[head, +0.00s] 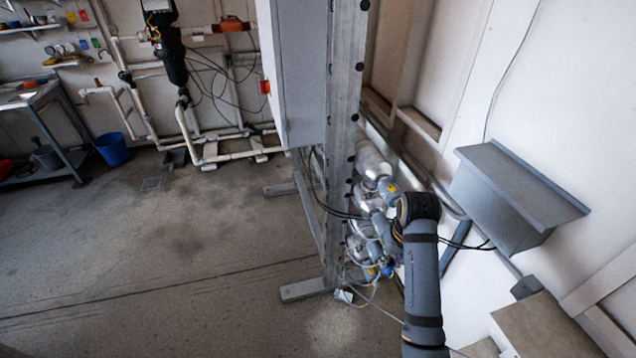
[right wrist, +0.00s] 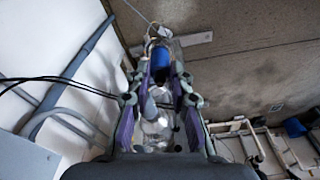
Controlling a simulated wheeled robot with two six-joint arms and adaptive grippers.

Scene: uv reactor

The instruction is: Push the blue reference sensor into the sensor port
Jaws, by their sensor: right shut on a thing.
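My right gripper (right wrist: 161,72) is shut on the blue reference sensor (right wrist: 160,60), which sits between its fingertips in the right wrist view. In the head view a small blue part of the sensor (head: 388,271) shows low beside the metal frame, below my right arm. The right gripper (head: 380,268) is mostly hidden there among pipes and cables. Silver reactor piping (head: 372,165) runs down behind the frame, and shiny metal (right wrist: 155,125) shows between the fingers in the wrist view. I cannot make out the sensor port or whether the sensor touches it. My left gripper is not in view.
A grey upright frame (head: 343,130) with a cabinet (head: 297,70) stands close left of my right arm. A grey sloped box (head: 515,195) juts from the right wall. Black cables (head: 455,243) hang near the arm. The floor (head: 190,240) to the left is clear.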

